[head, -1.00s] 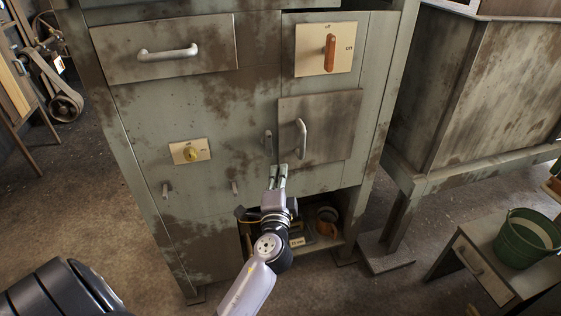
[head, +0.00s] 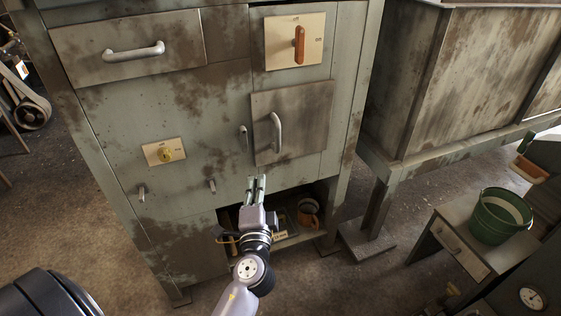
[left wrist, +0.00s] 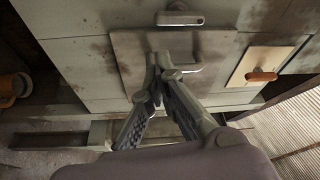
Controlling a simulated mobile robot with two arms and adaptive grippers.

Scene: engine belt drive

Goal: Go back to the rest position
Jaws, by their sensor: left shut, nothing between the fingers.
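My left gripper (head: 257,180) is in front of the grey-green cabinet (head: 200,110), just below the small square door (head: 312,100) with its curved handle (head: 275,132). Its fingers are together and hold nothing. In the left wrist view the fingertips (left wrist: 158,62) come together in front of the door (left wrist: 130,60), near its handle (left wrist: 190,70); whether they touch it I cannot tell. The door lies flat and looks shut. My right gripper is in neither view.
An open lower shelf holds an orange-brown round item (head: 308,212). A green bucket (head: 502,216) stands on a small bench at right. Floor shows between cabinet and bench.

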